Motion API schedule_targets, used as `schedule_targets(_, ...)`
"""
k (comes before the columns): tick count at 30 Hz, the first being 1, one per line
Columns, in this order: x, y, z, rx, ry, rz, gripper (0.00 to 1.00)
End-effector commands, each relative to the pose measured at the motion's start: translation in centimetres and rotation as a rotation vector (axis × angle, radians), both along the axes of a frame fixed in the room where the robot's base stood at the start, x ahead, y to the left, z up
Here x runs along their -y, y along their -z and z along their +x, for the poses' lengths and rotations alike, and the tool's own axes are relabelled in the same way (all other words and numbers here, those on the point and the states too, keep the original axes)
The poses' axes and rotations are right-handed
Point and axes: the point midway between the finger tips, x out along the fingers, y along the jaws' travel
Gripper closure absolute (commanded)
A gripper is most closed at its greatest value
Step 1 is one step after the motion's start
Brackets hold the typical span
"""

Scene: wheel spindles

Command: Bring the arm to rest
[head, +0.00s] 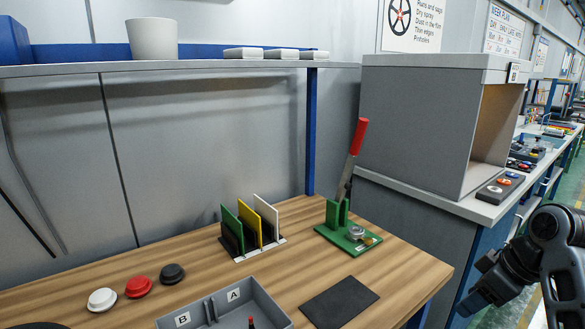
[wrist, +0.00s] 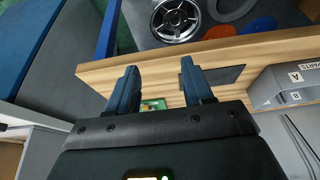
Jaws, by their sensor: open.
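My dark arm (head: 548,228) is at the right edge of the head view, beyond the right end of the wooden workbench (head: 405,262). My gripper (head: 468,298) points down and left there, apart from the bench. In the wrist view my gripper (wrist: 158,76) shows two blue fingers spread apart with nothing held between them. The bench edge (wrist: 120,72) shows behind the fingers.
On the bench are a grey A/B bin (head: 270,296), a dark pad (head: 339,302), a rack of coloured plates (head: 250,228) and a green fixture with a red-handled tool (head: 361,135). A grey cabinet (head: 420,125) stands behind. A spoked wheel (wrist: 174,19) shows in the wrist view.

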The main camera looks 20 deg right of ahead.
Motion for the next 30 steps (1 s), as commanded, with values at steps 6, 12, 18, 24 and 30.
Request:
schedule_targets(6,-1.7,1.5,0.2,0.030,0.021,0.011,0.49)
schedule_targets(12,-3.6,3.3,0.3,0.065,0.052,0.024,0.49)
schedule_targets(18,-6.5,5.8,0.1,0.120,0.098,0.043,0.49)
schedule_targets(24,-11.0,9.1,-1.2,0.197,0.173,0.067,0.49)
schedule_targets(30,-16.3,12.2,-4.9,0.301,0.275,0.090,0.49)
